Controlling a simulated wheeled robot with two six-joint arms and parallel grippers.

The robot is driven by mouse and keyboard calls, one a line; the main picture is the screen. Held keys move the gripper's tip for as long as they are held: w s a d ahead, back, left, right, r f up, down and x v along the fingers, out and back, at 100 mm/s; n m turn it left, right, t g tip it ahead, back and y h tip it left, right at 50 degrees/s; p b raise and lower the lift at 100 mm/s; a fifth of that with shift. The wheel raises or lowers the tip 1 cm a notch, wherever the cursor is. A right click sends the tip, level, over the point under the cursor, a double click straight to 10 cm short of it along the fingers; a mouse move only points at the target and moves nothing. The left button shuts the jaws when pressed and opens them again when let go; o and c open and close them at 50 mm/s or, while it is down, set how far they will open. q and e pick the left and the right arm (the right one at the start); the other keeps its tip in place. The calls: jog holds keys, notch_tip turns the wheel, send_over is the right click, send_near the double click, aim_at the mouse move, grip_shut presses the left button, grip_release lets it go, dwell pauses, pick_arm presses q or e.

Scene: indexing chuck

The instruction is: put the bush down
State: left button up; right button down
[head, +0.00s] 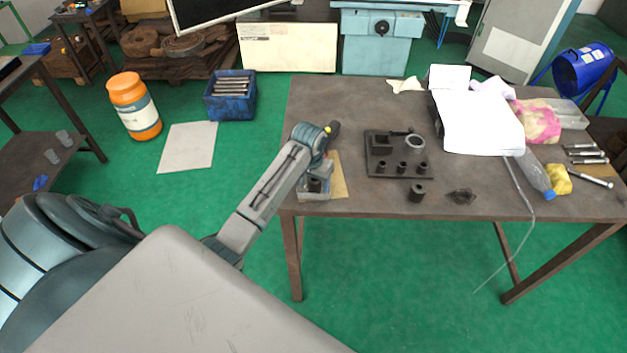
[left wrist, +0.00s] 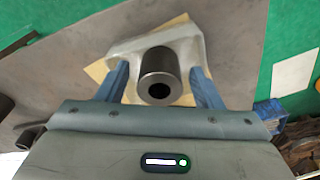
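The bush (left wrist: 158,72) is a dark hollow cylinder in the left wrist view, at a pale, shallow tray (left wrist: 188,42). In the head view the bush (head: 315,185) shows dark at the tray (head: 316,196), near the table's left edge. My left gripper (left wrist: 159,72) has its blue fingers on either side of the bush, with a visible gap on each side. It is open. In the head view the left gripper (head: 318,170) is low over the tray, its fingers partly hidden. The bush's lower end is hidden in both views. My right gripper is not in view.
A dark fixture plate (head: 385,168) with a ring (head: 415,147) and several short pegs lies right of the tray. A loose dark bush (head: 417,193) and a small dark part (head: 461,197) stand before it. Papers (head: 480,125) and a bottle (head: 535,175) lie further right.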

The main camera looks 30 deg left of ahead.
aim_at(312, 182)
pick_arm(q)
jog(key=shift+r, duration=0.1)
jog(key=shift+r, duration=0.3)
jog(key=r+b, duration=0.1)
jog(key=r, duration=0.1)
jog(key=r+b, duration=0.1)
jog(key=r, duration=0.1)
jog(key=r+b, duration=0.1)
jog(key=r, duration=0.1)
jog(key=shift+s+r, duration=0.4)
jog(key=shift+s+r+p, duration=0.2)
jog(key=shift+r+p, duration=0.45)
jog(key=shift+r, duration=0.55)
jog(key=shift+s+r+p, duration=0.2)
jog(key=shift+r+p, duration=0.4)
jog(key=shift+r, duration=0.55)
jog(key=shift+w+f, duration=0.1)
